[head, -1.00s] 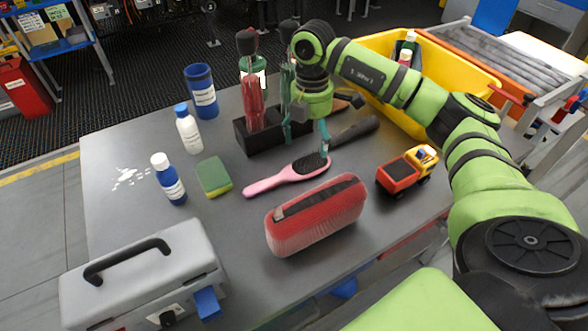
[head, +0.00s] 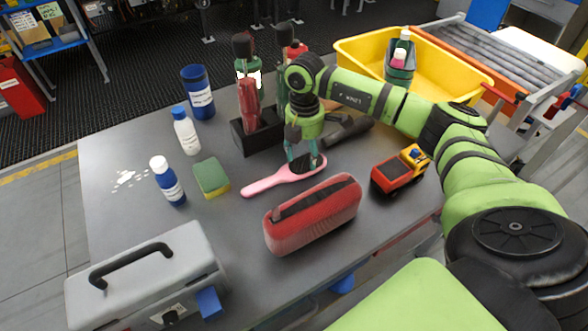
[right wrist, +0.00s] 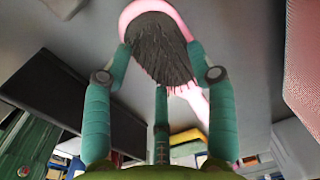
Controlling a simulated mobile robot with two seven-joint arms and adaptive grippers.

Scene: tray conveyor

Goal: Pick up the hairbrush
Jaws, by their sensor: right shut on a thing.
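The pink hairbrush (head: 265,184) lies on the grey table with its dark bristles facing up and its handle pointing left. My right gripper (head: 304,164) is over the brush head, coming down from above, and its fingers are shut on the head. In the right wrist view the fingers of the right gripper (right wrist: 160,62) sit at both sides of the bristled head of the hairbrush (right wrist: 156,42). I cannot see a gap between brush and table. My left gripper is not in view.
A red pencil case (head: 313,218) lies just in front of the brush, a toy truck (head: 398,172) to its right. A dark caddy (head: 243,138) with bottles stands behind. A sponge (head: 211,178) is left of it. A yellow crate (head: 450,83) stands at the back right.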

